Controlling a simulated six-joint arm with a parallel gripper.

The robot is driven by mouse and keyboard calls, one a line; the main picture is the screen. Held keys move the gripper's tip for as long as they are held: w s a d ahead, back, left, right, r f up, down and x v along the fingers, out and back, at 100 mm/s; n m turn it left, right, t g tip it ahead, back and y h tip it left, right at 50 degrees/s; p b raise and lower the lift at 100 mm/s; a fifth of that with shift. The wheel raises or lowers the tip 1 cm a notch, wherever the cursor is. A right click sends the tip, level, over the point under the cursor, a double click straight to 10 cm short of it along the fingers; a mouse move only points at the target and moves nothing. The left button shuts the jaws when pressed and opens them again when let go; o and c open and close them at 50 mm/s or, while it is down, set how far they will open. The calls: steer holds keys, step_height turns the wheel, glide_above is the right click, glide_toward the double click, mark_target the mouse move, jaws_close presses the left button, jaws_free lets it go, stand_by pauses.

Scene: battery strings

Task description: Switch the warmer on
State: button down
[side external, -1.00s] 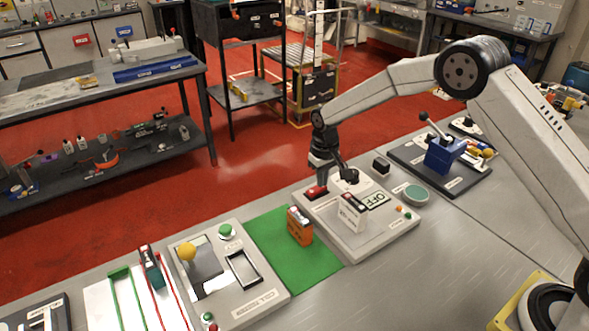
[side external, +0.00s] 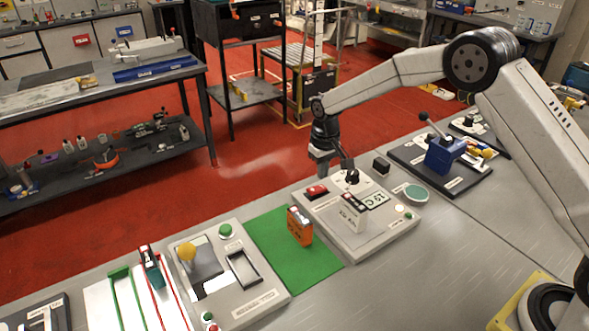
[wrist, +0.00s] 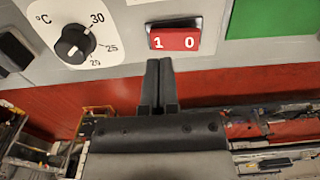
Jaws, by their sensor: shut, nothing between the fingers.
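The warmer is a light grey box (side external: 372,243) on the bench. Its red rocker switch (side external: 317,191) sits at its far left corner and shows in the wrist view (wrist: 176,39) with "1" and "0" on it. A black dial (wrist: 75,43) marked in °C is beside the switch. The display (side external: 375,199) shows characters that look like a temperature reading. A small lamp (side external: 399,208) on the panel looks pale. My gripper (side external: 322,172) is shut and empty, raised just behind the switch and apart from it; its fingertips (wrist: 158,62) point towards the switch.
An orange battery-like block (side external: 300,226) stands on the green mat (side external: 283,262) left of the warmer. A white labelled block (side external: 352,213) stands on the warmer.

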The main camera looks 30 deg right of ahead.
mark_target(325, 189)
steer(key=shift+r, duration=2.05)
steer(key=s+d+r+t, duration=0.1)
steer(key=s, duration=1.2)
steer(key=s+d+t, duration=0.1)
steer(key=s+d, duration=0.1)
steer(key=s, duration=1.2)
steer(key=shift+d+r+t, duration=0.15)
steer(key=shift+r+t, duration=0.15)
steer(key=shift+r, duration=0.1)
